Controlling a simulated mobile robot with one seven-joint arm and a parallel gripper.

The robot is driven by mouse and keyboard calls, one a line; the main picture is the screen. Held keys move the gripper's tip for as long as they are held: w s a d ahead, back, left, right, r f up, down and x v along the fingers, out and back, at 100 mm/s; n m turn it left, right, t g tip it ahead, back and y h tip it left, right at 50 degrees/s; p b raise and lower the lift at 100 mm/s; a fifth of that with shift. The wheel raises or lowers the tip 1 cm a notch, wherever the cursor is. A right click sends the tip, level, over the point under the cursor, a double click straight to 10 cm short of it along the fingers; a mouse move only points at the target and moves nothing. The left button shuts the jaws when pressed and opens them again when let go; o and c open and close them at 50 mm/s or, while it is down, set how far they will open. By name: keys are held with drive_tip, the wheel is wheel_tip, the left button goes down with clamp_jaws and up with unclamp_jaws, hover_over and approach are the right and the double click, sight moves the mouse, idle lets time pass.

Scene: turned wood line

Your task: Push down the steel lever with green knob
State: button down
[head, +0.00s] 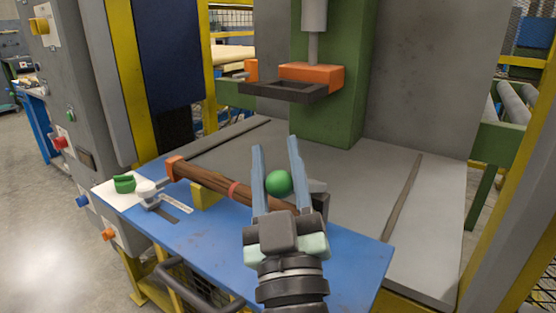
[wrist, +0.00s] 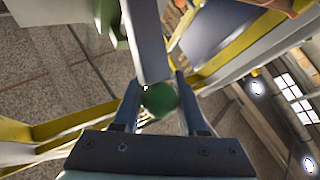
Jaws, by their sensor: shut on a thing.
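The green knob (head: 278,183) sits between the two blue fingers of my gripper (head: 275,143), over the right part of the blue table. My gripper is shut on the knob, and the fingertips reach past it. In the wrist view, the green knob (wrist: 159,99) shows between the fingers of my gripper (wrist: 158,80). The flat grey steel lever (wrist: 146,40) runs upward from it there. In the head view only a short grey piece of the lever (head: 316,187) shows right of the knob, by a dark block; my gripper hides part of this area.
A brown wooden piece (head: 220,182) lies across the blue table (head: 215,245), close left of my gripper. A green press column (head: 335,110) with an orange block (head: 312,75) and dark frame stands behind. A grey control cabinet (head: 75,110) is at left. The grey plate (head: 370,180) is mostly clear.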

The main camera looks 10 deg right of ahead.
drive_tip(key=shift+a+r, duration=0.25)
drive_tip(key=shift+a, duration=0.05)
drive_tip(key=c, duration=0.5)
unclamp_jaws()
drive_tip(key=shift+s+a, duration=0.1)
drive_tip(key=shift+s, duration=0.05)
drive_tip(key=shift+o, duration=0.2)
drive_tip(key=shift+d, duration=0.2)
wheel_tip(320, 180, up, 10)
drive_tip(key=p, duration=0.3)
drive_tip(key=shift+p, duration=0.3)
drive_tip(key=shift+c, duration=0.3)
